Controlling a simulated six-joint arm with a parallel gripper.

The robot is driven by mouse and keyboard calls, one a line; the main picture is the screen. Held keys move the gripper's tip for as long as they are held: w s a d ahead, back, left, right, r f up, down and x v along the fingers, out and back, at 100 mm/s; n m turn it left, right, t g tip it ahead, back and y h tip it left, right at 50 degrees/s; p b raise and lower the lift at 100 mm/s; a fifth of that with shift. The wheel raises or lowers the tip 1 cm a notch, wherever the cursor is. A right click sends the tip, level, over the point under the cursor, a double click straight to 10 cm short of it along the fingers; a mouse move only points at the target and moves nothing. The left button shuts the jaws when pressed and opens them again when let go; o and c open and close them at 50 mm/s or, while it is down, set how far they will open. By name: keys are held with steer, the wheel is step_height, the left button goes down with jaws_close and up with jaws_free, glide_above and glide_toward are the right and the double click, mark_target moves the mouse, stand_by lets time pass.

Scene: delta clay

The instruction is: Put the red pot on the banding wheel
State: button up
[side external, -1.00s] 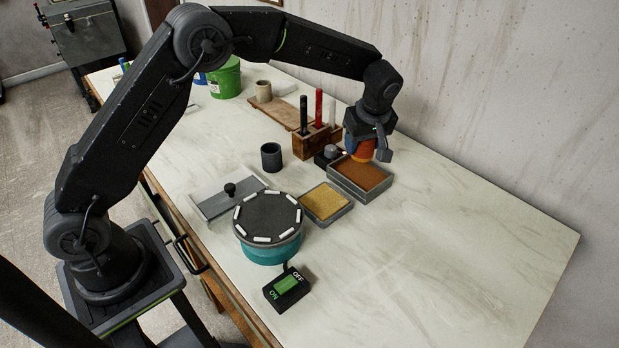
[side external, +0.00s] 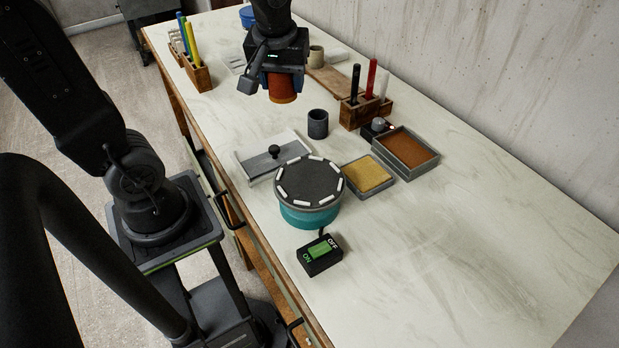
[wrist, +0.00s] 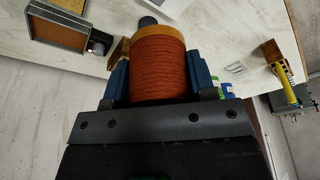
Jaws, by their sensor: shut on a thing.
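The red pot (side external: 283,89) is orange-red with ridged sides, and it shows large between the fingers in the wrist view (wrist: 160,70). My gripper (side external: 268,80) is shut on it and holds it in the air above the back left part of the table. The blue fingers press on both sides of the pot in the wrist view. The banding wheel (side external: 309,181) has a dark round top with white marks around its rim and a teal base. Its top is empty. The pot is well behind the wheel and apart from it.
A switch box (side external: 320,255) lies in front. A wooden tool holder (side external: 365,112) stands behind. The right table is clear.

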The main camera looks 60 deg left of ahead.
steer(key=s, duration=0.3)
glide_above(311, 175)
steer(key=shift+m, duration=0.3)
steer(key=f, duration=0.7)
steer(key=shift+s+d+f, duration=0.35)
steer(key=shift+f, duration=2.05)
steer(key=shift+f, duration=0.2)
steer(key=o, duration=0.9)
steer(key=shift+o, duration=0.2)
